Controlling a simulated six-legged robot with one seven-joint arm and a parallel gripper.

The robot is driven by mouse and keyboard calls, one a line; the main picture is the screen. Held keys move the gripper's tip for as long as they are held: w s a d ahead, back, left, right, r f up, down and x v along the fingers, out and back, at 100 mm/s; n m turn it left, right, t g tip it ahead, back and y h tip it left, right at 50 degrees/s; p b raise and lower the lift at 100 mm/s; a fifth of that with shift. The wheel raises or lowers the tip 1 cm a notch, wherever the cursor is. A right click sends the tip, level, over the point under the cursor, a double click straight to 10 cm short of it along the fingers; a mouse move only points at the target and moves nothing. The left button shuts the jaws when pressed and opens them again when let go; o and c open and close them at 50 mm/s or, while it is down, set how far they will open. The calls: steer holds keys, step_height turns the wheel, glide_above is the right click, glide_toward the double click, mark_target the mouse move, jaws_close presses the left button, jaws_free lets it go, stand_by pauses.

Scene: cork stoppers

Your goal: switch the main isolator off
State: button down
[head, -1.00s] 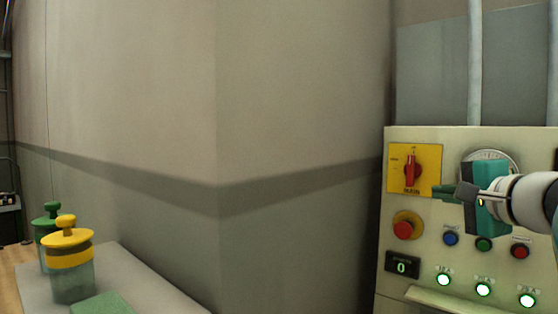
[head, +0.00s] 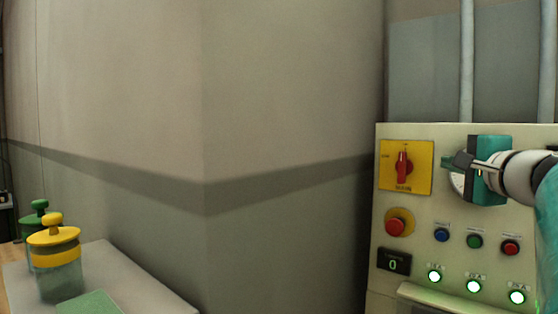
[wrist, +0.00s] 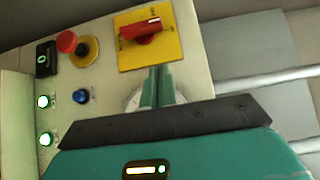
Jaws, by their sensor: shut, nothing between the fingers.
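The main isolator is a red rotary handle (head: 403,168) on a yellow plate (head: 424,181) at the panel's upper left. The handle stands upright in the head view. In the wrist view the red handle (wrist: 141,32) shows near the top, on its yellow plate (wrist: 171,54). My gripper (head: 447,163) is shut and empty, just right of the plate in the head view. In the wrist view its green fingers (wrist: 158,70) are together and point at the plate's edge, apart from the handle. Whether the tips touch the panel I cannot tell.
Below the plate are a red mushroom button (head: 396,226), a blue button (head: 441,235), a green button (head: 475,241), a red button (head: 510,247) and a display (head: 393,262) reading 0. A round dial (head: 458,184) is partly hidden behind my gripper. Jars stand at lower left.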

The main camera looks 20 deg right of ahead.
glide_toward(407, 157)
steer(key=w+d, duration=0.3)
steer(key=shift+w+a, duration=0.3)
steer(key=shift+w, duration=0.3)
steer(key=shift+w+a, duration=0.3)
steer(key=shift+w, duration=0.25)
steer(key=shift+a+r, duration=0.1)
steer(key=shift+a, duration=0.05)
